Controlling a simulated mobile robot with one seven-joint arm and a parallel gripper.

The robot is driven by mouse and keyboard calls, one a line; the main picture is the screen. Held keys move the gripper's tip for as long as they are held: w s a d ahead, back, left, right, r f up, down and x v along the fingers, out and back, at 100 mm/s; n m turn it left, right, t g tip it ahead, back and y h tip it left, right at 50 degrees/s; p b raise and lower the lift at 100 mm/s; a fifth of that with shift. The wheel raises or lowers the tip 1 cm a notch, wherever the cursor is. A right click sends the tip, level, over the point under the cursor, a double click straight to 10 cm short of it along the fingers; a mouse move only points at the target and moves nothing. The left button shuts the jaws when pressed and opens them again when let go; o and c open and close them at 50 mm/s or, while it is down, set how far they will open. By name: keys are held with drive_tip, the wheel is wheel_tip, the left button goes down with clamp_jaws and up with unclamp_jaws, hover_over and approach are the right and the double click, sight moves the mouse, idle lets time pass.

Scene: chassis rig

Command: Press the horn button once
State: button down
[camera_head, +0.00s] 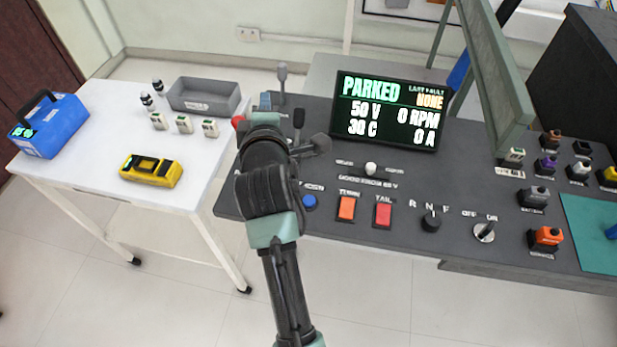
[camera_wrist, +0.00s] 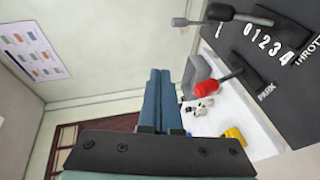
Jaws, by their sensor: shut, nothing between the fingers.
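A round blue button (camera_head: 309,201) sits on the front left of the dark control panel (camera_head: 400,165). Its label is partly covered by my arm and looks like HORN. In the head view my gripper (camera_head: 265,102) is beyond the button, over the panel's far left part. My forearm passes just left of the button. The wrist view shows the two blue fingers (camera_wrist: 159,98) shut together and empty. The button does not show in the wrist view.
Orange (camera_head: 347,208) and red (camera_head: 383,215) rocker switches stand right of the button. A red-knobbed lever (camera_wrist: 207,89) marked PARK is near my fingers. A display (camera_head: 388,111) reads PARKED. A white table (camera_head: 110,185) holds a blue case and yellow tool.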

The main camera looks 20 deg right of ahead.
wheel_tip(320, 180, down, 4)
drive_tip(key=s+d+n+g+p, duration=0.3)
drive_tip(key=n+p, duration=0.1)
drive_tip(key=p, duration=0.4)
drive_tip(key=n+g+p, duration=0.3)
drive_tip(key=n+p, duration=0.1)
drive_tip(key=p, duration=0.4)
hover_over(307, 204)
wheel_tip(307, 204, down, 5)
drive_tip(key=shift+s+f, duration=0.1)
drive_tip(key=shift+f, duration=0.05)
drive_tip(key=shift+f, duration=0.1)
wheel_tip(307, 204, down, 7)
drive_tip(key=b, duration=0.7)
drive_tip(key=shift+f+b, duration=0.5)
drive_tip(key=shift+f, duration=0.25)
drive_tip(key=shift+f, duration=0.4)
